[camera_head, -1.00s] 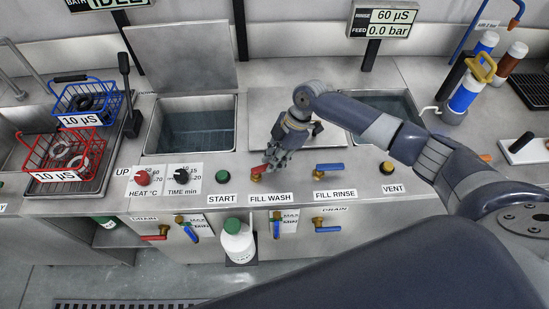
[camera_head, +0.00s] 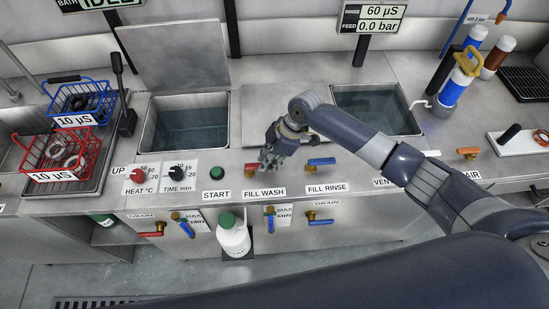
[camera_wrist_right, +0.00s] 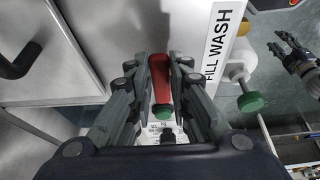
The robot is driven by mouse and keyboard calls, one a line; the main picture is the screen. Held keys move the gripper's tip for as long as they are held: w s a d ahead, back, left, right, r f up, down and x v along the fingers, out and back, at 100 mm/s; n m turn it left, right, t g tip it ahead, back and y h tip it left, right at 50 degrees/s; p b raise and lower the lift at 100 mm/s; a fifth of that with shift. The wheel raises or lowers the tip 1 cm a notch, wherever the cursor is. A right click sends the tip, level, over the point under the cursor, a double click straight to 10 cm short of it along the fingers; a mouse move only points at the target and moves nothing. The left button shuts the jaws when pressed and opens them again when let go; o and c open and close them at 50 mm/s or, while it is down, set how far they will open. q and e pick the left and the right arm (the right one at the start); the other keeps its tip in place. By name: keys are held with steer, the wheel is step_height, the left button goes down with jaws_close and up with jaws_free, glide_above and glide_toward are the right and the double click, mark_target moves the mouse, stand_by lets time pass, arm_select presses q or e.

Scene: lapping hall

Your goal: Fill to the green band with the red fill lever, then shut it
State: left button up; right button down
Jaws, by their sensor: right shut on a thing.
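The red fill lever (camera_head: 250,170) is on the front ledge above the FILL WASH label (camera_head: 264,193). My right gripper (camera_head: 263,164) is shut on it. In the right wrist view the lever (camera_wrist_right: 160,82) lies between the two fingers of the gripper (camera_wrist_right: 160,105). The wash tank (camera_head: 190,97) behind it holds dark water, its lid standing up at the back. I cannot make out a green band in it. My left gripper (camera_wrist_right: 282,45) shows small at the right edge of the wrist view, its fingertips apart, touching nothing.
The blue-handled FILL RINSE lever (camera_head: 318,162) is just right of my gripper. A green START button (camera_head: 217,173) and two knobs are to the left. Red (camera_head: 36,152) and blue baskets stand far left. A white bottle (camera_head: 234,240) stands below the ledge.

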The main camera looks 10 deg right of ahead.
arm_select(q)
steer(key=shift+s, duration=0.1)
arm_select(e)
steer(key=c, duration=1.5)
jaws_free()
arm_select(q)
steer(key=shift+s, duration=0.15)
arm_select(e)
steer(key=v, duration=1.2)
steer(key=shift+s, duration=0.1)
